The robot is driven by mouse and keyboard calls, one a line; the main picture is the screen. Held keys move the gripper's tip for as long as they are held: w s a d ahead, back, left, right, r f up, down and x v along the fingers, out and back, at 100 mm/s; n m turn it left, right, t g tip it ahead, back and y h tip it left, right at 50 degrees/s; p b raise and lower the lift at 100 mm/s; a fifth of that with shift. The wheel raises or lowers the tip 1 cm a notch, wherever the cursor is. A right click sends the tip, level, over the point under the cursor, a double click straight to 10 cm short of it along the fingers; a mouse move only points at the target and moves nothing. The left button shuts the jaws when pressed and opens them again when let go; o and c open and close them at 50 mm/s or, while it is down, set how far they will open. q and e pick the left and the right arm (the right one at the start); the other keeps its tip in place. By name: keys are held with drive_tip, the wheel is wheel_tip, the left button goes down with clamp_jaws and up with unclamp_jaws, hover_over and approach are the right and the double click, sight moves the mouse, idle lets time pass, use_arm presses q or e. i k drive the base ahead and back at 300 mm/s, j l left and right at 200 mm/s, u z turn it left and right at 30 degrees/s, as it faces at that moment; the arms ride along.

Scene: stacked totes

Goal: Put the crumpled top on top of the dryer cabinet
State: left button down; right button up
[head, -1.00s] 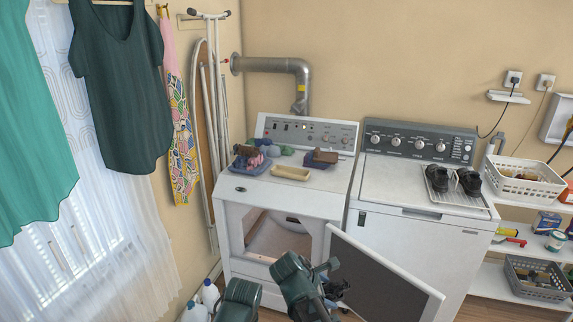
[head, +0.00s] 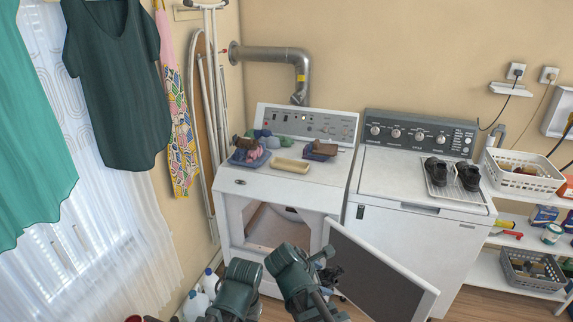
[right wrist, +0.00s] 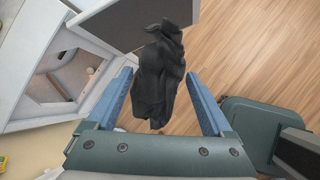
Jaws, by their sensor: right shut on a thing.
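The crumpled top (right wrist: 158,85) is a bunched black cloth between the blue fingers of my right gripper (right wrist: 159,75) in the right wrist view. The gripper is shut on it, with the wooden floor behind. In the head view my right gripper (head: 330,274) is low, in front of the dryer cabinet (head: 233,212) and beside its open door (head: 375,275); the cloth is hard to make out there. The dryer is the white machine on the left, its front opening uncovered. My left gripper is not in view.
A washer (head: 410,225) with black shoes (head: 453,174) stands right. Garments hang left (head: 115,85). Bottles (head: 205,285) stand lower left.

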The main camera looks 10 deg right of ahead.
sight(335, 174)
drive_tip(key=i+l, duration=0.25)
drive_tip(key=i, duration=0.25)
drive_tip(key=i+l, duration=0.25)
drive_tip(key=i, duration=0.2)
drive_tip(key=i+l, duration=0.2)
drive_tip(key=i, duration=0.3)
drive_tip(key=i+l, duration=0.25)
drive_tip(key=i, duration=0.25)
